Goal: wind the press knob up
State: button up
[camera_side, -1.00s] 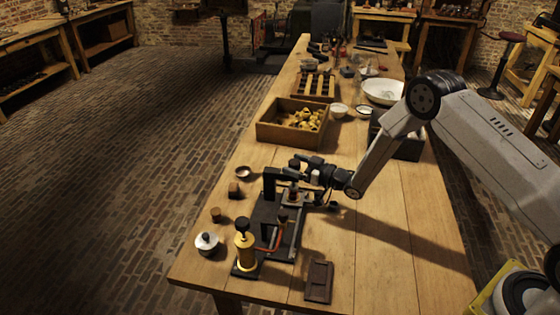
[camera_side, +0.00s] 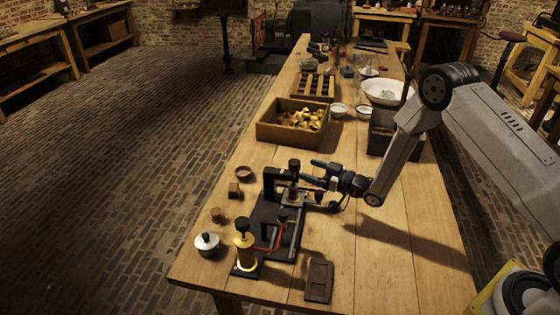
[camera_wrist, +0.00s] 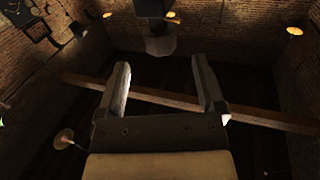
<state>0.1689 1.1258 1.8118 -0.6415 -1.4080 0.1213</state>
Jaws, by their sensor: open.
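The press knob (camera_side: 294,163) is a small dark cylinder on top of the black press (camera_side: 275,180). A screw shaft shows under it. My gripper (camera_side: 309,172) is just right of the knob in the side view, fingers pointing left towards it. It is open and empty, with a small gap between the fingertips and the knob. In the wrist view my gripper (camera_wrist: 161,64) has its two fingers well apart. A dark block-like shape (camera_wrist: 153,9), likely the knob, stands ahead of them at the top edge, over a paler piece.
A brass cylinder (camera_side: 246,252) with a black knob stands at the front of the press base. A lidded pale jar (camera_side: 207,244) and small brown pieces are to its left. A dark tray (camera_side: 319,281) lies front right. A wooden box (camera_side: 262,132) of yellow pieces is behind.

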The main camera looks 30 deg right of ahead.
aim_at(290, 160)
jog(key=shift+a, duration=0.15)
jog(key=shift+a+r+m+t+h, duration=0.1)
jog(key=shift+a+m+t+h, duration=0.25)
jog(key=shift+m+h, duration=0.3)
jog(key=shift+a+r+m+t+h, duration=0.1)
jog(key=shift+a+m+t+h, duration=0.3)
jog(key=shift+h, duration=0.35)
jog(key=shift+s+a+m+h, duration=0.15)
jog(key=shift+m+h, duration=0.5)
jog(key=shift+h, duration=0.25)
jog(key=shift+s+f+m+h, duration=0.1)
jog(key=shift+s+m+h, duration=0.2)
jog(key=shift+m+h, duration=0.5)
jog(key=shift+w, duration=0.1)
jog(key=shift+w+a, duration=0.2)
jog(key=shift+w, duration=1.7)
jog(key=shift+w+a, duration=0.15)
jog(key=shift+w, duration=1.75)
jog(key=shift+n, duration=0.3)
grip_shut()
